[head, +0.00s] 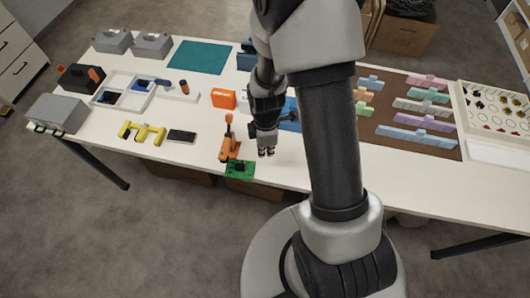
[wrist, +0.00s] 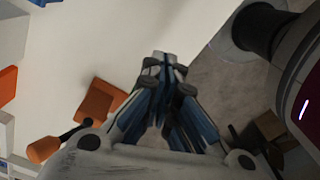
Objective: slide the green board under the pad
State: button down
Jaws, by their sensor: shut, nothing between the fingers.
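The green board (head: 240,170) lies at the front edge of the white table, with small dark parts on it. The orange toggle clamp (head: 229,148) stands just behind and left of it, its handle upright. The clamp's pad is too small to make out, so I cannot tell whether the board is under it. My gripper (head: 266,151) is shut and empty, above the table to the right of the clamp and behind the board. In the wrist view my gripper (wrist: 165,60) is shut, with the orange clamp base (wrist: 97,103) to its left. The board does not show there.
A yellow bracket (head: 142,132) and a dark block (head: 182,136) lie left of the clamp. An orange box (head: 223,98) stands behind it. A brown mat (head: 400,137) with pastel pieces covers the right side. My arm hides part of the table's middle.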

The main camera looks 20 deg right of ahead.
aim_at(247, 167)
notch_tip(247, 167, down, 8)
jog(key=shift+r+b, duration=0.1)
jog(key=shift+b, duration=1.15)
jog(key=a, duration=0.1)
jog(key=w+a, duration=0.1)
jog(key=a, duration=0.1)
jog(key=shift+a+r, duration=0.2)
jog(key=shift+a+b, duration=0.25)
jog(key=shift+b, duration=0.05)
jog(key=shift+a, duration=0.1)
jog(key=shift+w+a, duration=0.15)
jog(key=shift+a, duration=0.4)
jog(key=shift+w+a, duration=0.15)
jog(key=shift+a, duration=0.4)
jog(key=shift+d, duration=0.1)
